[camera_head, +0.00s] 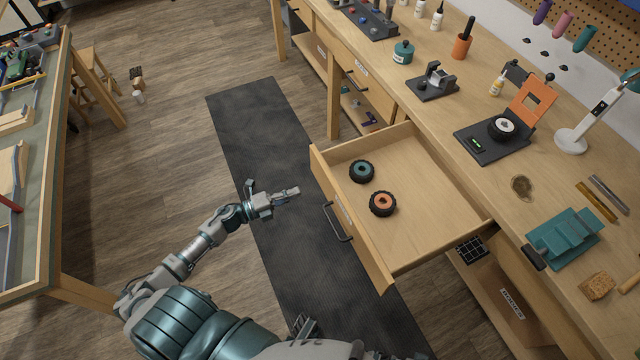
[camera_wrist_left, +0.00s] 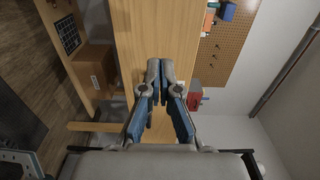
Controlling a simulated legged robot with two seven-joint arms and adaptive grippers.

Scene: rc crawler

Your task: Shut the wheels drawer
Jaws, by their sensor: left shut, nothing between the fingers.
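The wheels drawer (camera_head: 435,178) is pulled out from the workbench. Two black wheels lie in it, one with a teal hub (camera_head: 361,171) and one with an orange hub (camera_head: 383,203). Its wooden front has a dark bar handle (camera_head: 338,222). My left gripper (camera_head: 297,190) is in front of the drawer front, to the left of it in the head view, and appears apart from it. Its fingers are together and empty, as the left wrist view (camera_wrist_left: 160,66) also shows. My right gripper is not in view.
The workbench top (camera_head: 470,105) holds a black stand with an orange plate (camera_head: 532,98), a white lamp (camera_head: 572,140) and a teal vise (camera_head: 565,238). A dark mat (camera_head: 245,120) covers the floor before the drawer. Another table (camera_head: 50,220) stands at the left.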

